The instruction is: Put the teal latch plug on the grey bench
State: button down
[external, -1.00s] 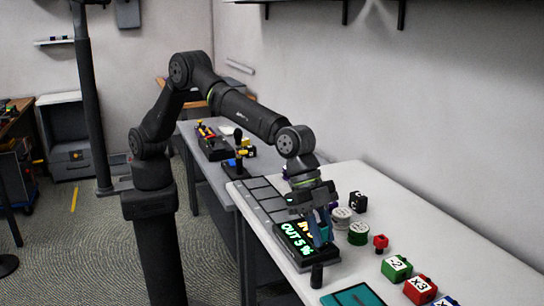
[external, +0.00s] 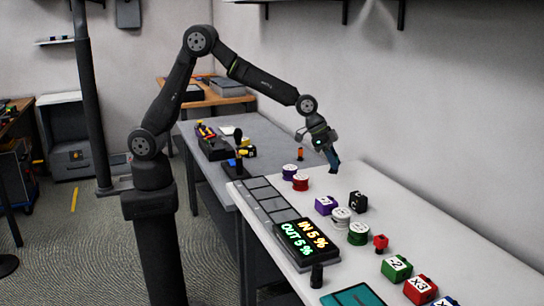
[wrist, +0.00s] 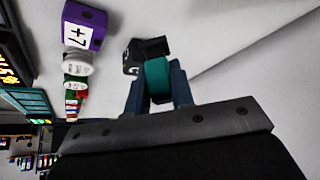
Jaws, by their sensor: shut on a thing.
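My gripper (wrist: 158,92) is shut on the teal latch plug (wrist: 157,78), which sits between its two blue-grey fingers in the wrist view. In the external view my gripper (external: 333,166) is raised above the far part of the white table (external: 455,235), tilted down; the plug cannot be told apart from the fingers there. The grey bench (external: 215,178) stands beyond and left of the white table, with my gripper off to its right.
The grey bench carries a black joystick box (external: 236,165) and a dark tool tray (external: 212,143). On the white table are a lit display (external: 306,243), a sectioned tray (external: 268,205), a purple block (external: 325,205), a black block (external: 358,202) and several spools.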

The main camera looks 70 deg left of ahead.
jog(key=a+f+n+t+y, duration=0.1)
jog(key=a+n, duration=0.4)
jog(key=a, duration=2.3)
jog(key=shift+s+a+f+y, duration=0.25)
jog(key=shift+s+f+y, duration=0.15)
jog(key=shift+y, duration=0.2)
jog(key=shift+w+d, duration=0.1)
jog(key=w+d+r+m+h, duration=0.1)
jog(key=d+r+m+h, duration=0.15)
jog(key=d, duration=2.85)
jog(key=s+d+m, duration=0.1)
jog(key=s+d, duration=0.3)
jog(key=d, duration=0.4)
jog(key=s+d+r+m+g, duration=0.1)
jog(key=s+d, duration=0.3)
jog(key=d, duration=0.5)
jog(key=s+d+m, duration=0.1)
jog(key=s+d, duration=0.3)
jog(key=d, duration=0.4)
jog(key=w+f, duration=0.2)
jog(key=w, duration=0.1)
jog(key=w+a+f, duration=0.1)
jog(key=w+f, duration=0.1)
jog(key=w, duration=0.2)
jog(key=w+a+f, duration=0.1)
jog(key=w+f, duration=0.1)
jog(key=w, duration=0.1)
jog(key=shift+w+a+f, duration=0.1)
jog(key=shift+w+f, duration=0.15)
jog(key=shift+f, duration=2)
